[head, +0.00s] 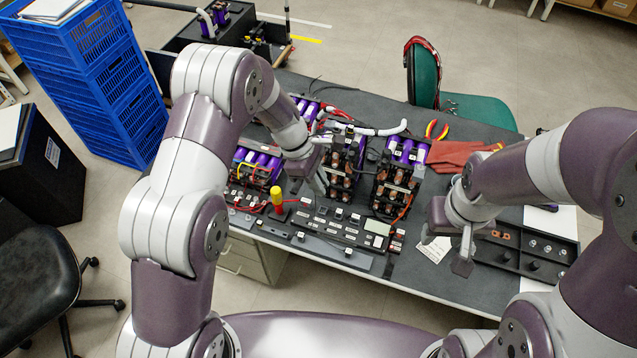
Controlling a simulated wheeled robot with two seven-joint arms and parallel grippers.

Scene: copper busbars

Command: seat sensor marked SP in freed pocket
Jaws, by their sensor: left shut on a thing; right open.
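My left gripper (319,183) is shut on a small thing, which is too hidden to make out. It is over the left side of the middle battery module (344,165), behind the tray of small parts. That dark tray (320,247) runs along the table's front and holds several small labelled parts in pockets. The SP mark and the freed pocket cannot be read at this size. My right gripper (458,250) is open and empty, above the table between the paper tag and the right-hand tray.
Battery modules with copper bars stand at left (255,168) and right (398,178). A green chair (425,75) is behind the table.

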